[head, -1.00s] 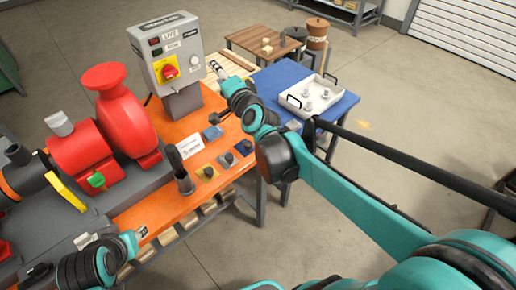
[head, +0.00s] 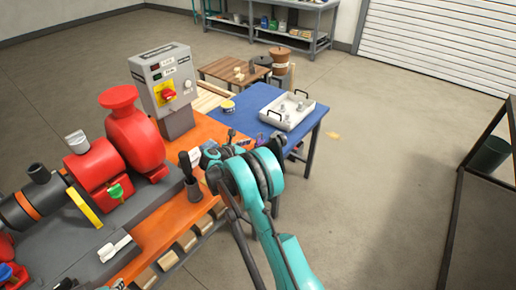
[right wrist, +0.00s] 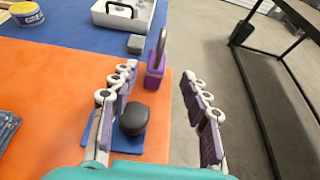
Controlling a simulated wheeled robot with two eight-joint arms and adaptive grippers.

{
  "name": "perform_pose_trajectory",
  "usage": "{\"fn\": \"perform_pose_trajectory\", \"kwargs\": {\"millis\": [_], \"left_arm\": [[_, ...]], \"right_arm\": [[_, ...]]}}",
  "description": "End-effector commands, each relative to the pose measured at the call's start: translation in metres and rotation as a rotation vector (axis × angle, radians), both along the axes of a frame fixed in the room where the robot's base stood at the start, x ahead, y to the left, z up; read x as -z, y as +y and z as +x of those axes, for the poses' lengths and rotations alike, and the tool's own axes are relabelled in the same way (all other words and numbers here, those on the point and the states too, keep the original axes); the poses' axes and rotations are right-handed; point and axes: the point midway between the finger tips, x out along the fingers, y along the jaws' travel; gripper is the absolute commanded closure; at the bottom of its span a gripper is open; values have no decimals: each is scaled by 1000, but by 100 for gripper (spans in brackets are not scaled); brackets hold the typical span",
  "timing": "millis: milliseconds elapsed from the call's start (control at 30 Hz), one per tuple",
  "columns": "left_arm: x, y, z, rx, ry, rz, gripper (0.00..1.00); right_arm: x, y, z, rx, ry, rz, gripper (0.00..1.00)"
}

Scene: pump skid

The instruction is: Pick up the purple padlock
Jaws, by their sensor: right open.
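The purple padlock (right wrist: 155,78) stands upright on the orange bench top near its right edge in the right wrist view, its grey shackle up. In the head view it is mostly hidden by my right arm. My right gripper (right wrist: 160,72) is open and empty, with one finger on each side of the line to the padlock. The padlock shows between and just past the fingertips; I cannot tell whether either touches it. In the head view the right gripper (head: 230,140) is over the bench's far right end. Of my left gripper, at most a small tip shows at the bottom left edge.
A black knob on a blue plate (right wrist: 128,143) sits between my right fingers, nearer than the padlock. A blue table (head: 249,101) with a white tray (head: 276,113) adjoins the bench. The red pump (head: 133,142) and grey control box (head: 163,78) stand left. Open floor lies right.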

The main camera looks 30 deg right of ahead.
Motion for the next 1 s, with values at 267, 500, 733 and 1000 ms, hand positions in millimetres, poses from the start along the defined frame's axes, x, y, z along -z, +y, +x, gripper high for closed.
{"fn": "perform_pose_trajectory", "kwargs": {"millis": [267, 500, 733, 1000], "left_arm": [[14, 0, 0, 0, 0, 0, 66], [28, 0, 0, 0, 0, 0, 66], [27, 0, 0, 0, 0, 0, 66], [27, 0, 0, 0, 0, 0, 66]], "right_arm": [[15, -23, 12, -1, 0, -2, 53], [30, -51, 26, -2, 1, -5, 53], [29, -53, 27, -4, 1, -5, 53], [29, -53, 27, -4, 1, -5, 100]]}}
